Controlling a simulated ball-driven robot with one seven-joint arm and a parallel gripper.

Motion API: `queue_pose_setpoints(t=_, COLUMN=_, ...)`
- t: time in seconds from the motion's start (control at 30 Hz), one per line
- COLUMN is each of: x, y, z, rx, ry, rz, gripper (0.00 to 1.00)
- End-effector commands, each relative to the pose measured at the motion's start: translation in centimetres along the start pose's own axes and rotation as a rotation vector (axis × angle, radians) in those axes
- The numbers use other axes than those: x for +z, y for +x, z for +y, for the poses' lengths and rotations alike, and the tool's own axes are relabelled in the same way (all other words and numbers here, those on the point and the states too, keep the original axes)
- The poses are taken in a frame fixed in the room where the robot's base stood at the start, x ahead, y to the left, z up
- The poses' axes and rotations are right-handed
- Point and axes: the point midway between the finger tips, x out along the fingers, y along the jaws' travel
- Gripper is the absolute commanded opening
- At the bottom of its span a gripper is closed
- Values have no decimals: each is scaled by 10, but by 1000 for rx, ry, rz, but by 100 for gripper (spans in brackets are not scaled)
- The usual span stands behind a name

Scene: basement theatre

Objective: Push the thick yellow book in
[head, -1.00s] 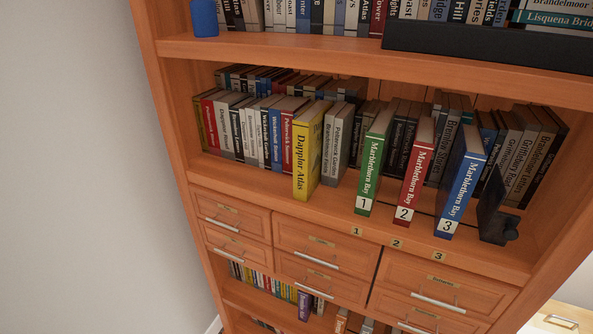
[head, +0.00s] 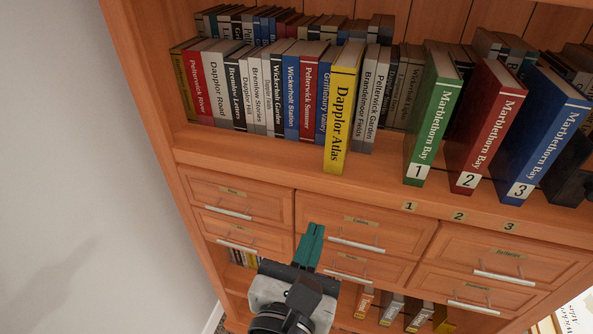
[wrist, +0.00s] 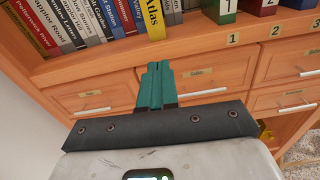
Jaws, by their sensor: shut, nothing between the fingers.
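The thick yellow book (head: 342,108), titled Dapplor Atlas, stands upright on the middle shelf. Its spine sticks out past the neighbouring books toward the shelf's front edge. Its lower spine also shows in the wrist view (wrist: 152,18). My gripper (head: 314,232) is shut and empty, with its green fingers together. It is below and in front of the yellow book, level with the drawers, and apart from it. In the wrist view the shut fingers (wrist: 156,70) point up toward the shelf, just below the yellow book.
A row of books (head: 255,100) stands left of the yellow book. A green book (head: 432,115), a red book (head: 485,125) and a blue book (head: 540,135) jut out on the right. Drawers with bar handles (head: 357,243) lie below the shelf. Open space lies before the shelf.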

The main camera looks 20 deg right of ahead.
Motion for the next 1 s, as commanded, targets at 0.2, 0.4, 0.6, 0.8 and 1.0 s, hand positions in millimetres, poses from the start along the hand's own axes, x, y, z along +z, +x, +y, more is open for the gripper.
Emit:
queue_pose_setpoints(t=0.2, x=8, y=5, z=5, rx=4, ry=-46, rz=-32, gripper=0)
queue_pose_setpoints(t=0.4, x=8, y=39, z=4, rx=1, ry=-45, rz=-30, gripper=0)
queue_pose_setpoints(t=0.6, x=9, y=79, z=4, rx=1, ry=-44, rz=-28, gripper=0)
queue_pose_setpoints(t=0.8, x=10, y=112, z=5, rx=3, ry=-44, rz=-29, gripper=0)
queue_pose_setpoints(t=1.0, x=10, y=131, z=5, rx=4, ry=-43, rz=-28, gripper=0)
